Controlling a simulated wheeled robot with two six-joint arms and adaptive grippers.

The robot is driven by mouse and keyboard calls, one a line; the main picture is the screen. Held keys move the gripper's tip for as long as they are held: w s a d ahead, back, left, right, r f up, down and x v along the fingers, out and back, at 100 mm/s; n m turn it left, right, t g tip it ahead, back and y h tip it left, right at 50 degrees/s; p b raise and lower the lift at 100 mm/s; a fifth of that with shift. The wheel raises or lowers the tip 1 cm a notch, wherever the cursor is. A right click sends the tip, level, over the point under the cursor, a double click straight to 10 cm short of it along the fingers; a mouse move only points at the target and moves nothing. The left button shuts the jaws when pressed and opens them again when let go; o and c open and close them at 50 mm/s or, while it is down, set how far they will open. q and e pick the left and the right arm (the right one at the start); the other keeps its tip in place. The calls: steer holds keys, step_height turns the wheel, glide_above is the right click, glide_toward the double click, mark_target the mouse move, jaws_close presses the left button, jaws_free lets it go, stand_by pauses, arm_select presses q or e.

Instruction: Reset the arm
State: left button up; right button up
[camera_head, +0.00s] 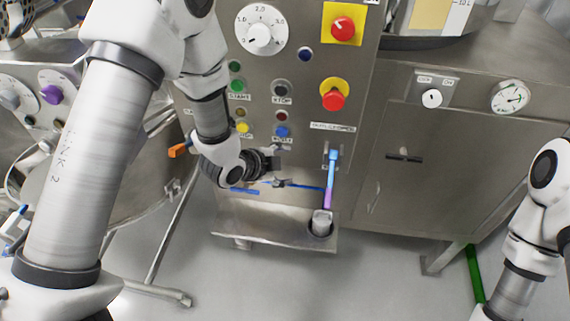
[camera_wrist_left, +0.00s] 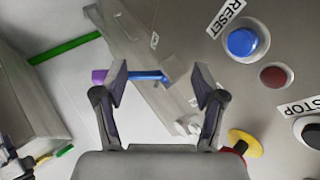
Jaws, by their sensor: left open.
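My left arm comes in from the left in the head view and bends down in front of the grey control panel (camera_head: 300,70). My left gripper (camera_head: 282,172) is open, low on the panel. It is to the left of the blue and purple lever (camera_head: 331,175) and appears apart from it. In the left wrist view both fingers of the left gripper (camera_wrist_left: 161,80) are spread with nothing held. The lever (camera_wrist_left: 147,75) shows beyond and between them. My right arm shows at the right edge of the head view; its gripper is out of frame.
The panel has a dial (camera_head: 262,31), red buttons on yellow plates (camera_head: 333,95) and a blue button (camera_head: 282,131), labelled RESET in the left wrist view (camera_wrist_left: 243,42). A steel shelf (camera_head: 270,230) juts out below. A cabinet (camera_head: 420,160) stands at right, a round vessel at left.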

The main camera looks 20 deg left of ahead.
stand_by(0.3)
arm_select(q)
steer(key=s+a+f+n+g+y+b, duration=0.1)
steer(key=s+f+n+g+b, duration=0.15)
steer(key=s+f, duration=0.75)
steer(key=s+a+f+n+g+y+b, duration=0.1)
steer(key=s+a+f+n+g, duration=0.15)
steer(key=s+f, duration=0.7)
steer(key=s+a+f+n+g+y, duration=0.2)
steer(key=s+a+f+n+g, duration=0.1)
steer(key=s+n, duration=0.6)
steer(key=shift+s+f+n+g+b, duration=0.35)
steer(key=shift+f+n+g, duration=0.25)
steer(key=shift+n, duration=0.4)
steer(key=shift+a, duration=0.1)
